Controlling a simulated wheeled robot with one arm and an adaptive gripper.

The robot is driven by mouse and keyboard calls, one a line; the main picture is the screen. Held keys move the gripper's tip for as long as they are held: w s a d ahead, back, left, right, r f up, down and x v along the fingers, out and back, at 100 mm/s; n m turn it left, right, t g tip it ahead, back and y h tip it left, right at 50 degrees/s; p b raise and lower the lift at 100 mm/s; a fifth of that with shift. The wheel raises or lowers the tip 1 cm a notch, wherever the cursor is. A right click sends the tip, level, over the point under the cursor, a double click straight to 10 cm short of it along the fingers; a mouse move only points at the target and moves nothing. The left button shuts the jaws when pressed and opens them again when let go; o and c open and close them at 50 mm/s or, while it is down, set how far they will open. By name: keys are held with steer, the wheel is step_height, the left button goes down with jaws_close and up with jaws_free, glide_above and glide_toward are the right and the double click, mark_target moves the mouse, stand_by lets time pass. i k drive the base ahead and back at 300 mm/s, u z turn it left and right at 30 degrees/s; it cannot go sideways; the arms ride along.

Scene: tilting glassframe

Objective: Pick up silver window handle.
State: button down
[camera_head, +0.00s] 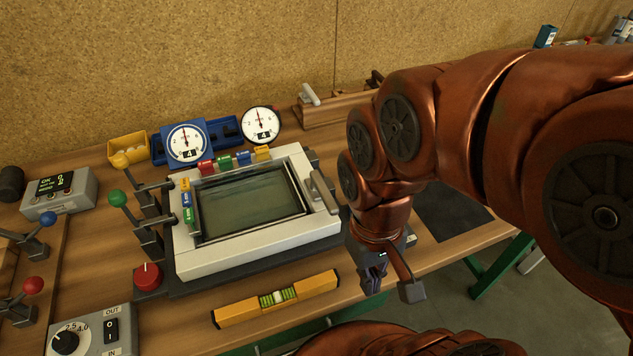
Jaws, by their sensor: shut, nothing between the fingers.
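The silver window handle (324,192) is a slim grey bar on the right side of the white glass frame (259,255). The frame lies nearly flat on a dark base on the bench, with a dark glass pane (250,204) inside it. My gripper (373,286) points down near the bench's front edge, to the right of and nearer than the handle. It is shut and empty, apart from the handle. My arm hides part of the bench behind it.
A yellow spirit level (276,298) lies in front of the frame. Levers with coloured knobs (117,198) and a red knob (147,276) stand at left. Dial gauges (186,142) and a yellow bin (127,149) are behind. A dark mat (452,211) lies at right.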

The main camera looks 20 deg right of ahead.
mark_target(318, 189)
steer(key=u, duration=0.05)
steer(key=k, duration=1)
steer(key=u, duration=2)
steer(key=i, duration=1.4)
steer(key=z, duration=2)
